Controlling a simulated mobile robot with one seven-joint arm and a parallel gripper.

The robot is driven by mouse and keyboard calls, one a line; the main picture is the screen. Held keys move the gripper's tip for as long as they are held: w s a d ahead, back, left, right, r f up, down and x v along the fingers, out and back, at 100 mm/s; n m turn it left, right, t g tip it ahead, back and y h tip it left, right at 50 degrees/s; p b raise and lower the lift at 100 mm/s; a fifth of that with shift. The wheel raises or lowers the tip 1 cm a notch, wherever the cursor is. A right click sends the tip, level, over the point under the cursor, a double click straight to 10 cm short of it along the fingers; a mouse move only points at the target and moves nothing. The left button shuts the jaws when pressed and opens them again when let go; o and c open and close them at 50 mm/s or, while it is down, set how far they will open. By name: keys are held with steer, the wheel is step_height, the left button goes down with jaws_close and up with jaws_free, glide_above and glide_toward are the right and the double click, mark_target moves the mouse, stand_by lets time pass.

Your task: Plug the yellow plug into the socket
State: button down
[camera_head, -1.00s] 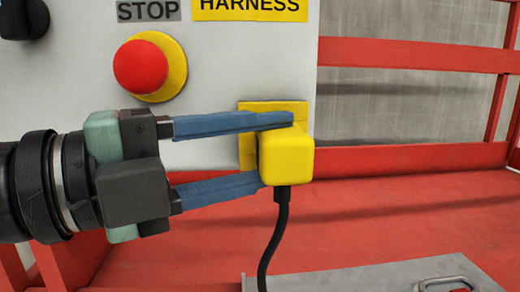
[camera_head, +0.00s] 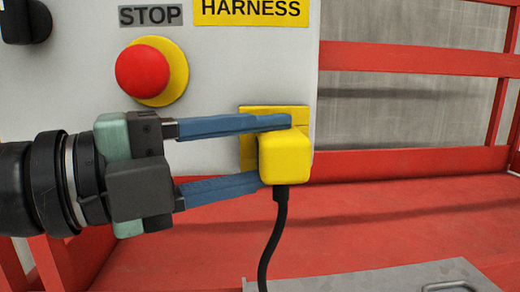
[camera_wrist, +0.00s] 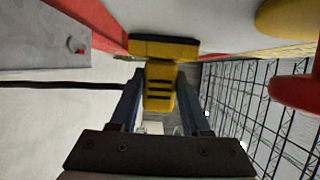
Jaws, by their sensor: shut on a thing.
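The yellow plug (camera_head: 286,157) is a block with a black cable (camera_head: 274,235) hanging from its underside. It is in front of the yellow socket plate (camera_head: 247,125) on the white panel, overlapping the plate's lower right in the head view. My gripper (camera_head: 276,150) comes from the left and is shut on the plug, one blue finger above and one below. In the wrist view the plug (camera_wrist: 160,88) lies between the fingers and close against the yellow socket (camera_wrist: 163,50). Whether it is fully seated cannot be told, as the contact face is hidden.
A red stop button (camera_head: 143,71) on a yellow disc sits on the panel above my gripper. A yellow HARNESS label (camera_head: 251,12) is above the socket. Red rails (camera_head: 420,57) and a red floor (camera_head: 400,215) lie to the right. A grey metal lid (camera_head: 370,278) is below.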

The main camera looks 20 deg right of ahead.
steer(key=shift+w, duration=0.1)
steer(key=shift+c, duration=1.4)
jaws_free()
steer(key=s+a+b, duration=0.1)
steer(key=a+b, duration=0.5)
steer(key=a, duration=0.6)
steer(key=shift+s+a, duration=0.2)
steer(key=shift+a, duration=0.2)
